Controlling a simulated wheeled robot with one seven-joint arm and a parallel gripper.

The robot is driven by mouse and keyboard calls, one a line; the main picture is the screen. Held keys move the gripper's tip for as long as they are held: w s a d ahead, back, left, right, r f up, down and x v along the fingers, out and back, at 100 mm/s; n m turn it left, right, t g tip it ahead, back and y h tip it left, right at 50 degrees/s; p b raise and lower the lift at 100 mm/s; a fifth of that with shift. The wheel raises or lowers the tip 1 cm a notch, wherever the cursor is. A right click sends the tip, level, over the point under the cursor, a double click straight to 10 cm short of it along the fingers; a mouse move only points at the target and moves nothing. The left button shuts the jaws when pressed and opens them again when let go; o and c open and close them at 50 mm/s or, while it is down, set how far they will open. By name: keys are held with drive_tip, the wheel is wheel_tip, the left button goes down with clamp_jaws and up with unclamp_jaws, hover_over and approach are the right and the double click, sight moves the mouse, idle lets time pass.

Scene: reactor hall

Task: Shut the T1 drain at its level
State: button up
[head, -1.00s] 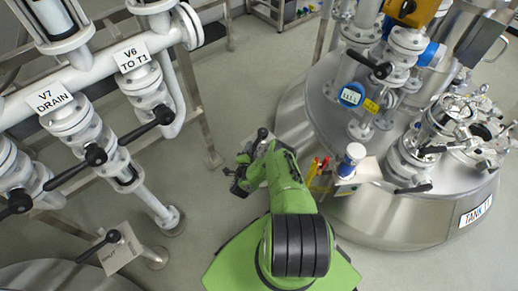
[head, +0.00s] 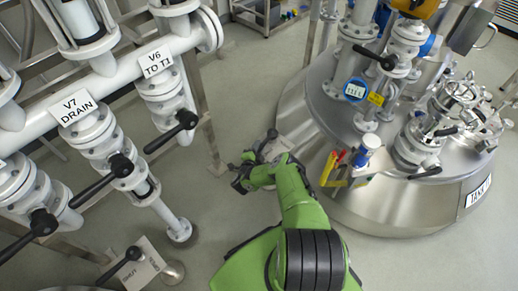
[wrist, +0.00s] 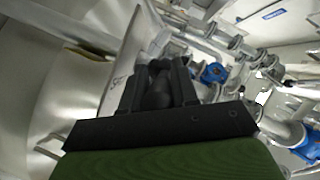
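My gripper (head: 241,176) is at the left of this box, low over the floor. In the wrist view my gripper (wrist: 160,88) shows two dark fingers apart, with a dark rounded shape between them. I cannot tell whether they clamp it. A pale lettered plate (wrist: 119,66) is close on the left there.
The pipe rack with V7 DRAIN (head: 77,108) and V6 TO T1 (head: 156,61) is at the left. Another lever plate (head: 145,265) is at lower left.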

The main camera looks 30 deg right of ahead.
drive_tip(key=o, duration=0.3)
drive_tip(key=shift+o, duration=0.2)
drive_tip(key=shift+a, duration=0.1)
drive_tip(key=v, duration=1.1)
drive_tip(key=shift+s+a+r, duration=0.15)
drive_tip(key=shift+s+a, duration=0.1)
drive_tip(key=shift+s, duration=0.05)
